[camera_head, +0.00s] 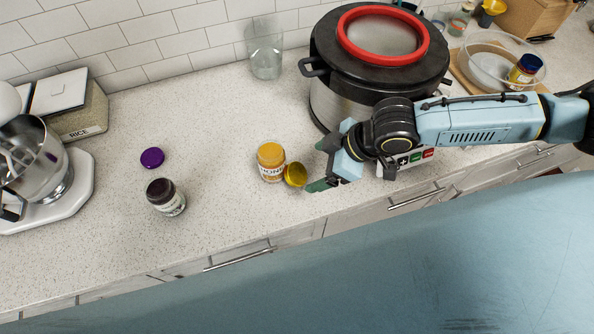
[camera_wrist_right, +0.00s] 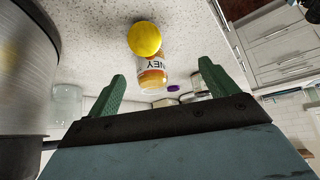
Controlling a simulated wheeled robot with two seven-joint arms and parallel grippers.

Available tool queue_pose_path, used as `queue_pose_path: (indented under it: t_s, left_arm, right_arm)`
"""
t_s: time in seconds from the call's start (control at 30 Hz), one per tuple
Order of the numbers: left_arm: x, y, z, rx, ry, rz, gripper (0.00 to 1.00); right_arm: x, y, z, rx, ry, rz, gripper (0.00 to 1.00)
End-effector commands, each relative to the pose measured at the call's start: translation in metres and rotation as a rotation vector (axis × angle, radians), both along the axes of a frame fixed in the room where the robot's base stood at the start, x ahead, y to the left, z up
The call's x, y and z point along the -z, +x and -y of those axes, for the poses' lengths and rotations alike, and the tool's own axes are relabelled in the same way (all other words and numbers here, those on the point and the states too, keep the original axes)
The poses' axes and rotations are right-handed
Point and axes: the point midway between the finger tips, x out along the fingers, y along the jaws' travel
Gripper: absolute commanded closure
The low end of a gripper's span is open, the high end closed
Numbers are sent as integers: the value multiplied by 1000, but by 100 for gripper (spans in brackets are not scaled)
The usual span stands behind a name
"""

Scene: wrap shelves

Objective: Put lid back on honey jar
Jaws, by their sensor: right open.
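The honey jar (camera_head: 271,162) stands upright on the counter, with an orange-yellow top surface and a white label. Its round golden lid (camera_head: 295,174) is just right of the jar, tilted close against its side; I cannot tell whether they touch. My right gripper (camera_head: 322,164) is open and empty, right of the lid, with its fingers pointing left toward it. In the right wrist view, the yellow lid (camera_wrist_right: 145,38) overlaps the honey jar (camera_wrist_right: 152,75), ahead of and between the two green fingers. My left gripper is not in view.
A purple lid (camera_head: 152,158) and a dark jar (camera_head: 166,197) are at left, near the mixer (camera_head: 40,170). A large cooker (camera_head: 340,105) stands behind my right gripper. A clear glass (camera_head: 265,60) is near the wall. The counter between the jars is clear.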

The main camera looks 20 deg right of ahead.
Motion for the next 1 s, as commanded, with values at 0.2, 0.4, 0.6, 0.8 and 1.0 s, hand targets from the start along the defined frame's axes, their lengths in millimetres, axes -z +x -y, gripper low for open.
queue_pose_path:
  t_s: [0.2,0.4,0.6,0.8,1.0]
  left_arm:
    - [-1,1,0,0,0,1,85]
    - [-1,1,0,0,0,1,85]
    - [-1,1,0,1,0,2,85]
    - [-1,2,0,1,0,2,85]
    - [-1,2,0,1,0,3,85]
  right_arm:
    - [-2,6,29,47,-14,-22,14]
    - [-2,6,30,49,-13,-25,14]
    - [3,7,26,47,-13,-24,14]
    - [33,17,10,46,-14,-25,14]
    - [60,27,-4,47,-15,-25,14]
